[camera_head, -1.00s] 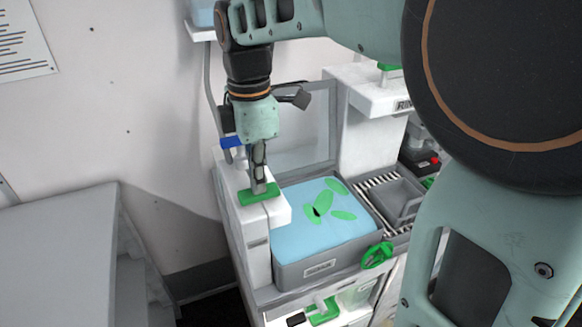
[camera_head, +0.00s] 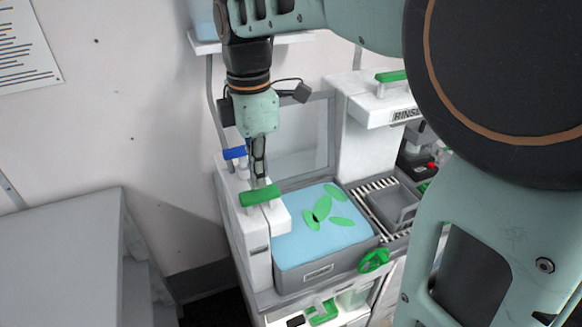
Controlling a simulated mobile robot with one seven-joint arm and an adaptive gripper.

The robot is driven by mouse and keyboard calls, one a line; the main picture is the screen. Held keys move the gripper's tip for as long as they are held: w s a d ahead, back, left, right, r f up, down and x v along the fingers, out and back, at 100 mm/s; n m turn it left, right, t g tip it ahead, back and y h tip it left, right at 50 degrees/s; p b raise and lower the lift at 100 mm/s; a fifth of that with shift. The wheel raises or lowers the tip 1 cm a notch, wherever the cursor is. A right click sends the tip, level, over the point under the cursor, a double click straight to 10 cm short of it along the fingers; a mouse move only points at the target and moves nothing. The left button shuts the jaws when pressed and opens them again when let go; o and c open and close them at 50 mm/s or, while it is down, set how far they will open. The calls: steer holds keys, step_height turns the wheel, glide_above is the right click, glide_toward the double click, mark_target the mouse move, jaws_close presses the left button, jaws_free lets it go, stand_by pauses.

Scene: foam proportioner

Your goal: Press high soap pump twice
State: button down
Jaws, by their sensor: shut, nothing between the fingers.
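A white dispenser (camera_head: 257,245) with a green bar-shaped top (camera_head: 262,196) stands at the left end of the sink unit. I cannot read a label that says whether it is the high soap pump. My gripper (camera_head: 260,183) is shut and empty. It points straight down, with its fingertips at the green top, touching it or just above it. The fingertips partly hide the far edge of the green top.
A grey basin (camera_head: 321,273) with blue water and several green leaf shapes lies right of the dispenser. A white tower marked RINSE (camera_head: 372,112) with a green top stands behind it. A green handwheel (camera_head: 374,260) is in front, and a grey cabinet (camera_head: 65,245) at left.

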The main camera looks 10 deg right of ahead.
stand_by(0.4)
step_height(320, 180, up, 6)
steer(key=p, duration=0.5)
steer(key=shift+f, duration=0.1)
